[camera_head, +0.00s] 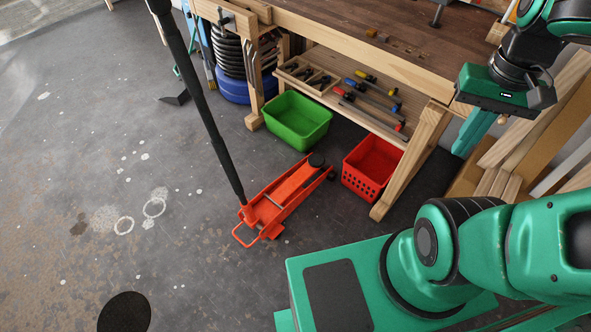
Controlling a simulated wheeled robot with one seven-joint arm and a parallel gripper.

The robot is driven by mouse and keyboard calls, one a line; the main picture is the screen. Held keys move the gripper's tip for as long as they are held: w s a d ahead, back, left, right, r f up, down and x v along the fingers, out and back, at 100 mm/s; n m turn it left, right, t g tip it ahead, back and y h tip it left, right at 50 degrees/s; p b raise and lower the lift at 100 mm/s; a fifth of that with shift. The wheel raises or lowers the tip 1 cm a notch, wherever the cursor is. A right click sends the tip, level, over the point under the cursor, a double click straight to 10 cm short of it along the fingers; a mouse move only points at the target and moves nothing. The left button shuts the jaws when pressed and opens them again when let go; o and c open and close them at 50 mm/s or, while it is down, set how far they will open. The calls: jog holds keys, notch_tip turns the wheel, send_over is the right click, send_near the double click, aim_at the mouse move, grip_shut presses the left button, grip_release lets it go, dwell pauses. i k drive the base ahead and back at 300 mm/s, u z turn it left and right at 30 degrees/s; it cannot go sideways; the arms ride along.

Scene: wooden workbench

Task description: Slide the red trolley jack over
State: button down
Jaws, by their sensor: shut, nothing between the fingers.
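The red trolley jack (287,192) stands on the grey floor in front of the workbench, left of a red basket. Its round black saddle (316,160) points toward the bench. Its long black handle (205,110) rises toward the upper left and leaves the top of the picture. My gripper (463,153) is at the upper right, pointing down, beside the bench's front right leg. Its fingers are shut and empty. It is well to the right of the jack and not touching it.
The red basket (366,183) and a green bin (297,141) stand close to the jack. The workbench (395,40) has a low shelf with tools. Wooden planks (535,130) lean at the right. Floor (110,190) left of the jack is open.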

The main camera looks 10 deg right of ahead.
aim_at(275, 204)
jog(key=u, duration=0.1)
jog(key=i, duration=1)
jog(key=z, duration=0.05)
